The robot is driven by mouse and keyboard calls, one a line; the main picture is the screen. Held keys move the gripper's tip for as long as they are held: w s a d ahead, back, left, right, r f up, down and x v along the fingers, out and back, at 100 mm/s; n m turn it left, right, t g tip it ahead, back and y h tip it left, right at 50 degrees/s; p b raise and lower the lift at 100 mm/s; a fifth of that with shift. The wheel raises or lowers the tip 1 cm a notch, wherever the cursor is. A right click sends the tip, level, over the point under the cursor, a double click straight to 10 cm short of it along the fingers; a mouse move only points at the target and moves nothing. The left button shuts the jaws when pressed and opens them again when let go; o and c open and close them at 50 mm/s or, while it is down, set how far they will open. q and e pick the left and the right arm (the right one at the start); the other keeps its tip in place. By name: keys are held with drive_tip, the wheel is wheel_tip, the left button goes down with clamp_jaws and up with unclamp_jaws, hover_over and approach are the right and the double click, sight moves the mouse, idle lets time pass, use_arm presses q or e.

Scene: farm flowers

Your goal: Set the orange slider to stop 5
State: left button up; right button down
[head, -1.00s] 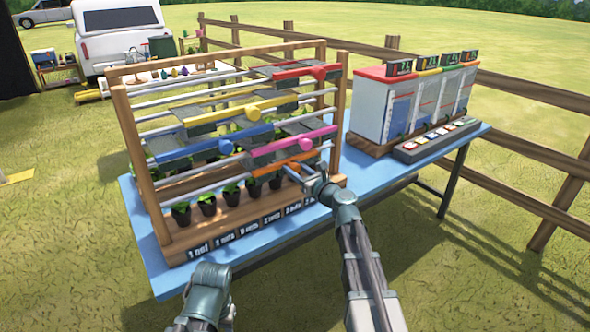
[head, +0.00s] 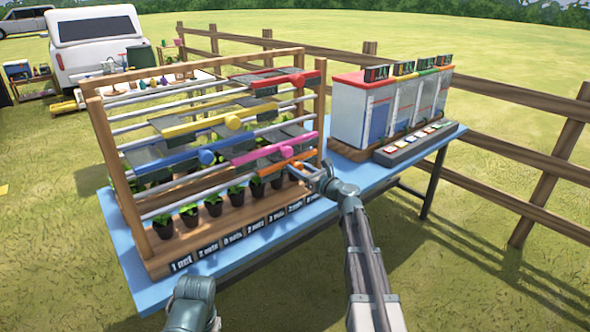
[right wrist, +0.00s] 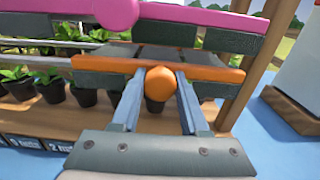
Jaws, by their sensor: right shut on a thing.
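The orange slider (head: 276,168) is the lowest bar on the wooden rack's right side, partly hidden by my right gripper in the head view. In the right wrist view, it is an orange-edged bar (right wrist: 220,74) with dark grey panels and a round orange knob (right wrist: 160,83). My right gripper (head: 318,172) is shut on this knob, with one finger on each side in the right wrist view. A strip of labels (head: 240,235) runs along the rack's front base; most are too small to read. Only a grey part of my left arm shows at the bottom; its gripper is out of frame.
A pink slider (head: 262,155) sits just above the orange one, with blue (head: 180,162), yellow (head: 205,125) and red (head: 272,78) sliders elsewhere. Potted seedlings (head: 213,205) stand under them. A coloured-roof box (head: 365,110) is at the right of the blue table (head: 128,265).

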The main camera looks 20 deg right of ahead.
drive_tip(key=shift+c, duration=2.2)
unclamp_jaws()
drive_tip(key=shift+w+d, duration=0.1)
drive_tip(key=shift+d, duration=0.25)
drive_tip(key=shift+a, duration=0.1)
drive_tip(key=shift+s, duration=0.5)
drive_tip(key=v, duration=1.3)
drive_tip(key=shift+w, duration=0.1)
